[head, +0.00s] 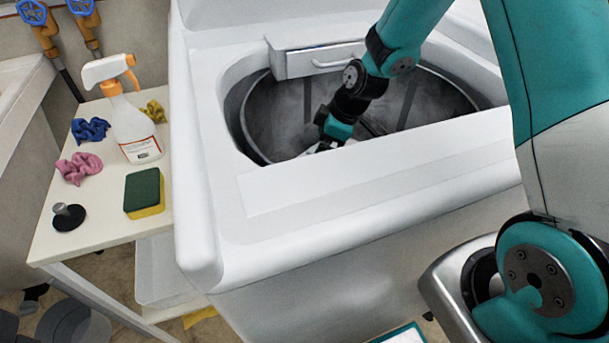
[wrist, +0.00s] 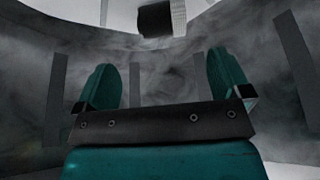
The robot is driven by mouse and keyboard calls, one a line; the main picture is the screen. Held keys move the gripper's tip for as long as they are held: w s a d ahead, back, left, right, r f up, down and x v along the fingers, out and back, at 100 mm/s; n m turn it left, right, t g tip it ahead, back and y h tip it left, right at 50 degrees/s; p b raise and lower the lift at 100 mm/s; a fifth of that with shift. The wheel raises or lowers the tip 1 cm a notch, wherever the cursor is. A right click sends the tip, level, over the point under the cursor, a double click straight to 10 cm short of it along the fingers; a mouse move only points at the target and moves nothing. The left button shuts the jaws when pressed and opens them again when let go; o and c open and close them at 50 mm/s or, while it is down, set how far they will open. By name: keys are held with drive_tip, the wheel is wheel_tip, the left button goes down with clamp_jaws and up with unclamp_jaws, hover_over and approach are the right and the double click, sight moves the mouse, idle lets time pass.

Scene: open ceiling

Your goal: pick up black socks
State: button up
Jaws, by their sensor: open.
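My gripper (head: 328,142) reaches down into the round drum (head: 270,115) of a white top-loading washing machine (head: 330,225). In the head view its lower end is partly hidden by the machine's front rim. In the wrist view my gripper (wrist: 161,68) shows two teal fingers standing wide apart with nothing between them. Behind them is the grey, smoky-patterned drum wall (wrist: 165,75) with dark vertical strips.
A white drawer with a handle (head: 318,62) juts over the drum's back edge. The drum rim is close around my arm. On the left, a small table (head: 105,220) holds a spray bottle (head: 133,125), a green-yellow sponge (head: 144,192), crumpled cloths and a black stopper (head: 69,216).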

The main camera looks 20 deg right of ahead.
drive_tip(key=x, duration=0.6)
drive_tip(key=shift+a+b+x, duration=0.15)
drive_tip(key=shift+b+x, duration=0.1)
drive_tip(key=shift+x, duration=1.15)
drive_tip(key=shift+a+b+x, duration=0.15)
drive_tip(key=shift+b+x, duration=0.05)
drive_tip(key=shift+x, duration=1.2)
drive_tip(key=shift+r, duration=0.15)
drive_tip(key=shift+c, duration=0.3)
drive_tip(key=c, duration=1)
